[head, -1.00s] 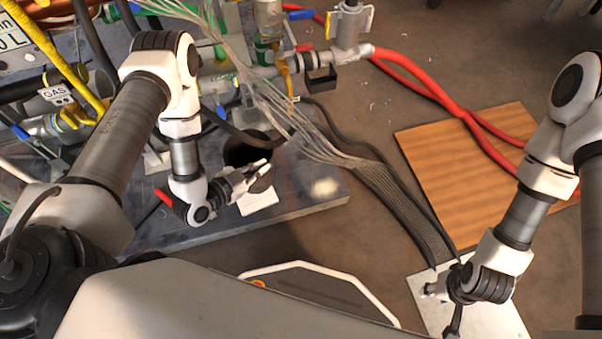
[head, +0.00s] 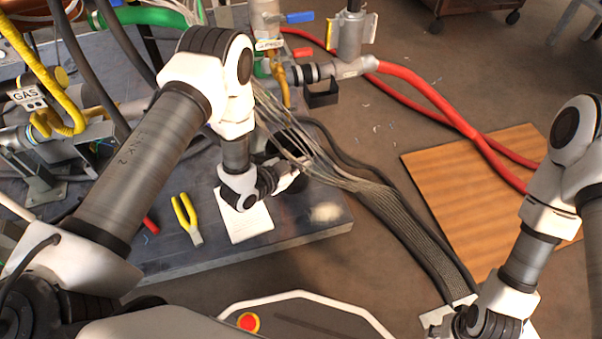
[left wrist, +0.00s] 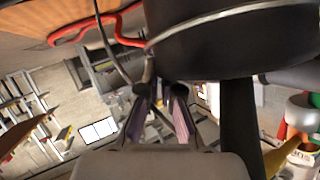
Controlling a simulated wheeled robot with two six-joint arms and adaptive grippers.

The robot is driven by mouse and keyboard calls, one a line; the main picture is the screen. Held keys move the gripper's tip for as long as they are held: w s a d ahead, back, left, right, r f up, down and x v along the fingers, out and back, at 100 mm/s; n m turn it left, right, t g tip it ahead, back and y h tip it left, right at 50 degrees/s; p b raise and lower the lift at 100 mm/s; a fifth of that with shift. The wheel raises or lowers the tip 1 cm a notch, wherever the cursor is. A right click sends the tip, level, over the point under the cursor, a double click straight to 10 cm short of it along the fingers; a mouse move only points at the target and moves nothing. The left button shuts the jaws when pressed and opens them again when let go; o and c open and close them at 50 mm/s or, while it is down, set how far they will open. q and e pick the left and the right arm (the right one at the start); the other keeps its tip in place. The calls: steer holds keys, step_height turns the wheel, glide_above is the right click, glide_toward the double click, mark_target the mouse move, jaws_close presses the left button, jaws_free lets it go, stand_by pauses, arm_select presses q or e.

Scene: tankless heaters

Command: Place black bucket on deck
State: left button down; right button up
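The black bucket (head: 291,186) is mostly hidden behind my left gripper (head: 292,170) in the head view, above the right part of the grey metal platform. In the left wrist view the bucket (left wrist: 230,45) looms large at top right, with a pale metal line across its dark side. My left gripper's fingers (left wrist: 160,95) stand a little apart beside the bucket. The exact contact is hard to see, but the bucket has moved along with them. My right gripper (head: 470,322) is at the bottom right, and its fingers are unclear. I cannot tell which surface is the deck.
The grey platform (head: 180,260) holds yellow pliers (head: 187,220) and a white sheet (head: 240,222). A bundle of grey cables (head: 400,210) runs past the gripper to the floor. Red hoses (head: 430,98) cross a wooden board (head: 470,195) at right. Pipes and valves stand behind.

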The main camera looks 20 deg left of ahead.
arm_select(q)
step_height(320, 180, down, 3)
steer(key=shift+s+r, duration=0.1)
steer(key=shift+r, duration=0.1)
steer(key=c, duration=1.3)
jaws_free()
arm_select(e)
steer(key=shift+f, duration=0.9)
arm_select(q)
steer(key=p+v, duration=0.6)
steer(key=v, duration=0.6)
steer(key=s+a+f+n+g+y, duration=0.1)
steer(key=s+n+g+y, duration=0.1)
steer(key=s, duration=0.5)
steer(key=s+a+f+n+g+y, duration=0.1)
steer(key=s+n+g+y, duration=0.1)
steer(key=s+n+g, duration=0.2)
steer(key=s+a+f+n+g+y, duration=0.1)
steer(key=s+n+g, duration=0.3)
steer(key=s, duration=0.5)
steer(key=shift+s+a+f+g+y, duration=0.1)
steer(key=shift+s+a+g+y, duration=0.1)
steer(key=shift+g+y, duration=0.25)
steer(key=shift+s+a+f+g+y, duration=0.1)
steer(key=shift+s+g+y, duration=0.15)
steer(key=shift+g, duration=0.4)
arm_select(e)
step_height(320, 180, up, 6)
